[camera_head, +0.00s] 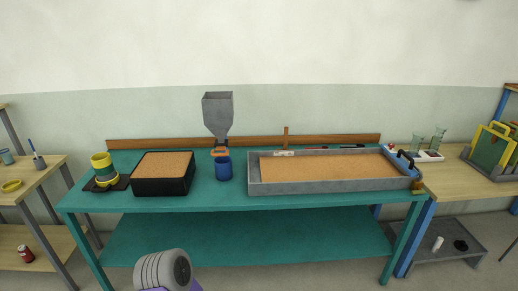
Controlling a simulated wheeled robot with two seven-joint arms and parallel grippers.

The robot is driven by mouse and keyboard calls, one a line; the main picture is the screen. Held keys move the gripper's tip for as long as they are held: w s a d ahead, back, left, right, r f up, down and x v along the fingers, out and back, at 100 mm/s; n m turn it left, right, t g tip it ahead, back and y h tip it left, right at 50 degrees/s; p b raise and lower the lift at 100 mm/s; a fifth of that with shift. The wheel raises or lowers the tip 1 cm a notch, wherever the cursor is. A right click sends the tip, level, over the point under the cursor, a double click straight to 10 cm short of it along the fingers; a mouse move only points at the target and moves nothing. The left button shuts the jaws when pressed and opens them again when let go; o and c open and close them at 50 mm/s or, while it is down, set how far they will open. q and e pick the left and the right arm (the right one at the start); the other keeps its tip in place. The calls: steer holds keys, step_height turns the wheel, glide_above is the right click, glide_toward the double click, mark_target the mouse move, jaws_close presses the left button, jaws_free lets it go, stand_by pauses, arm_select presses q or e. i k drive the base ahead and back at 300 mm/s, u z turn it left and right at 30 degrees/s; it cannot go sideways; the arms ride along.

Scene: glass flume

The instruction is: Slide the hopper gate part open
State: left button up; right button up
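The grey hopper (218,110) stands at the back of the teal table, left of its middle, with a wide square top narrowing to a spout. An orange part, which looks like the hopper gate (220,151), sits under the spout. It is small here, and I cannot tell how far open it is. A blue cup (224,169) stands just below the gate. Neither of my grippers is in view.
A black box of sand (163,187) stands left of the cup. The long grey flume tray (320,186) lies to the right. A yellow-and-grey stack (103,166) is at the far left of the teal table (210,203). Its front strip is clear.

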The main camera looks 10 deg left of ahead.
mark_target(219, 148)
steer(key=z, duration=0.05)
steer(key=i, duration=0.85)
steer(key=u, duration=0.4)
